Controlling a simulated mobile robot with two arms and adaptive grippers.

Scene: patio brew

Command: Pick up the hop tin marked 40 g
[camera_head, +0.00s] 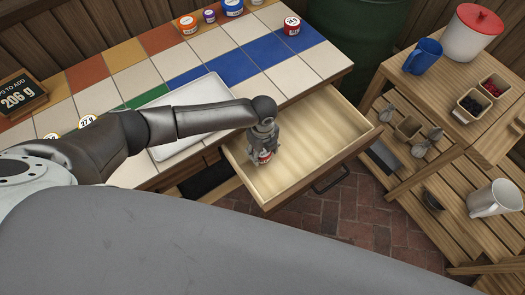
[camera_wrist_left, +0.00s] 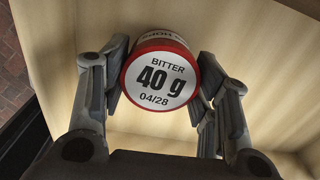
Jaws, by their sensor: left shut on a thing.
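The hop tin (camera_wrist_left: 160,78) has a red rim and a white lid reading "BITTER 40 g 04/28" in the left wrist view. My left gripper (camera_wrist_left: 158,95) is around it, with a finger on each side, and is shut on it. In the head view the left gripper (camera_head: 264,155) reaches down into the open wooden drawer (camera_head: 310,145). A small red and white part of the tin (camera_head: 264,157) shows between the fingers there. I cannot tell whether the tin touches the drawer floor. My right gripper is not in view.
A white tray (camera_head: 190,137) lies on the tiled counter beside my left arm. Several tins stand along the counter's back, with a red one (camera_head: 291,25) near the right corner. A slatted wooden shelf (camera_head: 430,185) with cups and bowls stands at the right.

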